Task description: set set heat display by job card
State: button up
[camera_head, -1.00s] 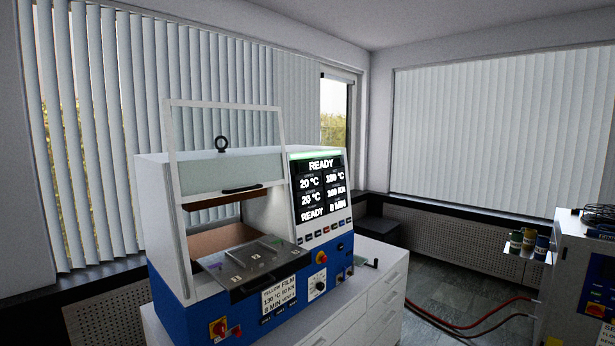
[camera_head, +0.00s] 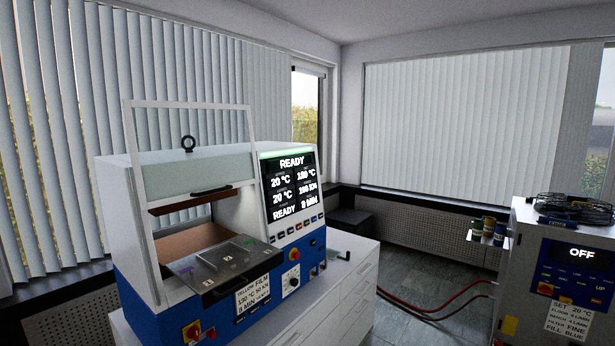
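The heat press (camera_head: 185,225), white above and blue below, stands on a white drawer cabinet at the left. Its black display (camera_head: 289,186) reads READY, with 20 °C twice at the left, and what looks like 180 °C, a kN value and a minutes value at the right. My gripper is not in view.
A second machine (camera_head: 566,280) at the right has a blue panel reading OFF and its own card (camera_head: 568,320). Small cans (camera_head: 488,230) stand on a shelf beside it. Red and black hoses (camera_head: 432,309) cross the grey floor between the machines.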

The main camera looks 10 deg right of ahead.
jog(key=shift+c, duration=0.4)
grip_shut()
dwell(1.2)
